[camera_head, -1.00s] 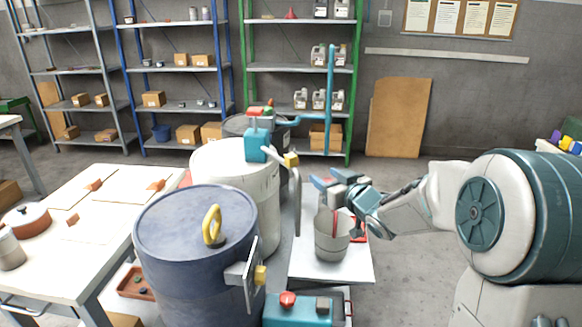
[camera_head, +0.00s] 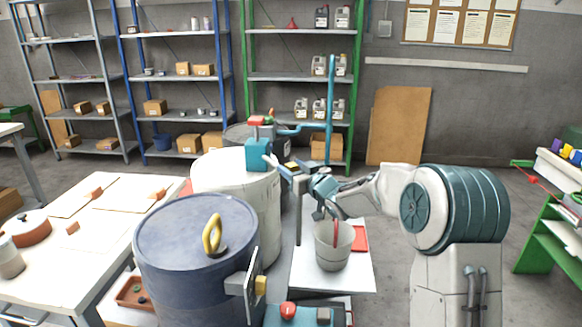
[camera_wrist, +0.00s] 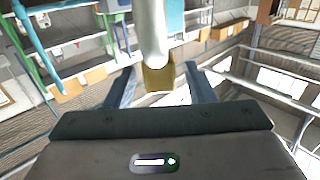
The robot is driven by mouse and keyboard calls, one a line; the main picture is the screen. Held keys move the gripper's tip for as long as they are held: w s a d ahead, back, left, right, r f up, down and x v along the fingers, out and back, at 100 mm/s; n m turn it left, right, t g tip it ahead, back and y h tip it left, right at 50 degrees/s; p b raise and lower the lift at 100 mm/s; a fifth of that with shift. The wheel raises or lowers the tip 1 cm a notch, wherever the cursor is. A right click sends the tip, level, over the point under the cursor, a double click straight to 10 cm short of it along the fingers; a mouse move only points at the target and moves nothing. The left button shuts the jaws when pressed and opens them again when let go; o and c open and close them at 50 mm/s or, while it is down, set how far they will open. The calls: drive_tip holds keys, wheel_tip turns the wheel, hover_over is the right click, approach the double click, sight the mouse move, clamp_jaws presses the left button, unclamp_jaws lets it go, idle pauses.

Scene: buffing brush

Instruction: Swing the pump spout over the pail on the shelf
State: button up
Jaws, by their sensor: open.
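The teal pump head (camera_head: 258,155) stands on the white drum (camera_head: 235,170). Its grey spout (camera_head: 298,218) hangs down to the left of the grey pail (camera_head: 333,250), apart from it. The pail stands upright on the white shelf (camera_head: 315,278). My gripper (camera_head: 296,172) is at the upper part of the spout and hides some of it. In the wrist view, my gripper (camera_wrist: 160,85) is open, with the spout's yellow block (camera_wrist: 158,78) between its fingers and the pale tube (camera_wrist: 152,30) above. Contact with the fingers cannot be told.
A blue drum (camera_head: 197,235) with a yellow handle stands in front of the white drum. A red tray (camera_head: 360,239) lies behind the pail. A teal pipe (camera_head: 330,110) rises behind the spout. A white table (camera_head: 70,235) is at left and a green bench (camera_head: 550,240) at right.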

drive_tip(key=shift+w+a, duration=0.35)
drive_tip(key=shift+w, duration=0.05)
